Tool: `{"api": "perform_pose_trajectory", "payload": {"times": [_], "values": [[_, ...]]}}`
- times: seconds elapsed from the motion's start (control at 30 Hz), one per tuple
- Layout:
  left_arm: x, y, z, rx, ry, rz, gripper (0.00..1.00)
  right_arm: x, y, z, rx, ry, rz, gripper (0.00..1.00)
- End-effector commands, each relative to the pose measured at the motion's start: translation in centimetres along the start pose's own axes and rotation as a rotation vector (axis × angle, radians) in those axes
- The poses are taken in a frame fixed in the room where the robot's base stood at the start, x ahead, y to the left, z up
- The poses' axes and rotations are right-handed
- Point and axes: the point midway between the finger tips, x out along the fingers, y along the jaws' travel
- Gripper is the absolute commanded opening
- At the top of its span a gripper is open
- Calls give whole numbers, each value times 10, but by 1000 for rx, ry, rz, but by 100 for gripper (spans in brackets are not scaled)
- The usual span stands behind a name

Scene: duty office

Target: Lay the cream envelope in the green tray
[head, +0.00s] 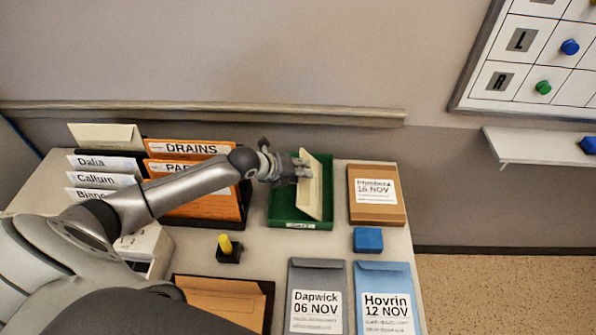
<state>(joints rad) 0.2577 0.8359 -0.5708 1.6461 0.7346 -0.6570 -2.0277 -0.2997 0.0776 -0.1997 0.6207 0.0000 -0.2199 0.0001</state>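The cream envelope (314,190) stands steeply tilted over the right half of the green tray (283,217). Its lower edge is inside the tray's outline; I cannot tell whether it touches the tray floor. My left gripper (303,168) reaches in from the left above the tray, with its fingers closed on the envelope's left side. The fingertips are small and partly hidden by the envelope. The green tray has a small white label on its front and shows no other contents. My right gripper is not in view.
Orange folders (187,148) in a dark holder stand left of the tray. A brown envelope (376,210) lies to its right, with a blue block (368,240) in front. A yellow-handled stamp (226,246), grey envelope (317,275) and blue envelope (385,280) lie nearer.

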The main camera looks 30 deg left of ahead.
Motion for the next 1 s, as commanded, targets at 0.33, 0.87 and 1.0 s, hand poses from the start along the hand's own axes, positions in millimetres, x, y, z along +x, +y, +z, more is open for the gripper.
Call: {"api": "perform_pose_trajectory", "payload": {"times": [0.33, 0.87, 1.0], "values": [[-5, 1, 0, 2, 0, 1, 33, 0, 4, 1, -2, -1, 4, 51], [-84, 2, 0, 4, 0, 3, 33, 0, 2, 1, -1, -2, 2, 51], [-102, 2, 0, 3, 0, 4, 33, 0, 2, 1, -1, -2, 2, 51]]}}
